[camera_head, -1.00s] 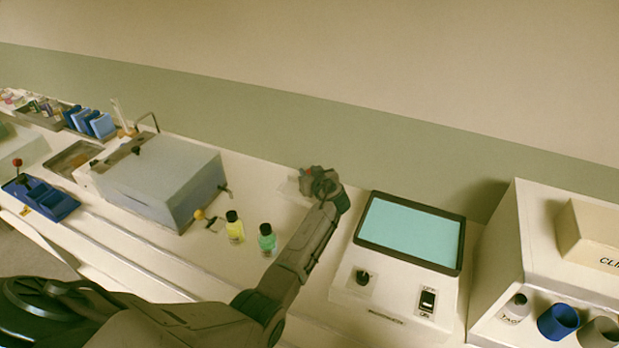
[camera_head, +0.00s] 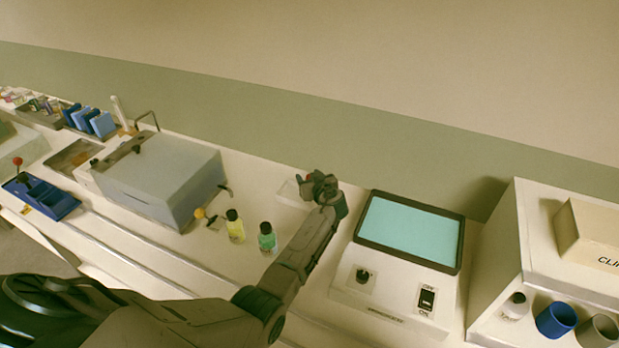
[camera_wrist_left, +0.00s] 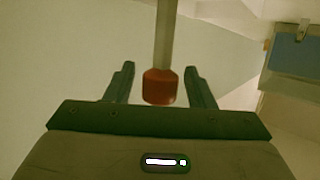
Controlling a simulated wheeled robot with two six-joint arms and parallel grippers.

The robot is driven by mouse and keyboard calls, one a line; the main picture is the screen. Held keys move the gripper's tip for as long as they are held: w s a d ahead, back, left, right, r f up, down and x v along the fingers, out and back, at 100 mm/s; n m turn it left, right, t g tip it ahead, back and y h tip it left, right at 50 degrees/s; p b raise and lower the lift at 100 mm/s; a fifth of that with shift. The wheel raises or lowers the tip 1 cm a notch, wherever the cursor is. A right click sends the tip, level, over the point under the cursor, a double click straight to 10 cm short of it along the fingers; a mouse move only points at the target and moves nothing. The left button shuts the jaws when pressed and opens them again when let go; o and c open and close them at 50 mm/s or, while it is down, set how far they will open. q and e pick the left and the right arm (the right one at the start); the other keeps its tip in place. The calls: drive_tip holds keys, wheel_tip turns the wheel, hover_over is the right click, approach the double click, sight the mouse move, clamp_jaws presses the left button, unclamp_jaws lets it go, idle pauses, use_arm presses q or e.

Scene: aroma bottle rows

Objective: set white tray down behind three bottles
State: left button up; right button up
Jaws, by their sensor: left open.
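The white tray (camera_head: 289,194) lies on the white counter behind the bottles, close to the wall, partly hidden by my left gripper. My left gripper (camera_head: 311,180) is at the tray's right side in the head view. In the left wrist view its two fingers (camera_wrist_left: 160,84) are apart, with a red knob (camera_wrist_left: 160,88) on a grey rod between them. I cannot tell whether they touch it. A yellow bottle (camera_head: 235,228) and a green bottle (camera_head: 267,239) stand upright in front of the tray. No third bottle shows; my left arm covers the counter right of them.
A grey box-shaped machine (camera_head: 165,180) stands left of the bottles. A device with a teal screen (camera_head: 408,235) stands close on the right of my arm. A white shelf unit with cups (camera_head: 557,320) is farther right. Some bare counter lies between machine and tray.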

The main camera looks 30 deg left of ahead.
use_arm(q)
drive_tip(key=shift+s+d, duration=0.15)
drive_tip(key=shift+d, duration=0.1)
drive_tip(key=shift+b+v, duration=1.35)
drive_tip(key=shift+v, duration=2.15)
drive_tip(key=shift+r, duration=0.1)
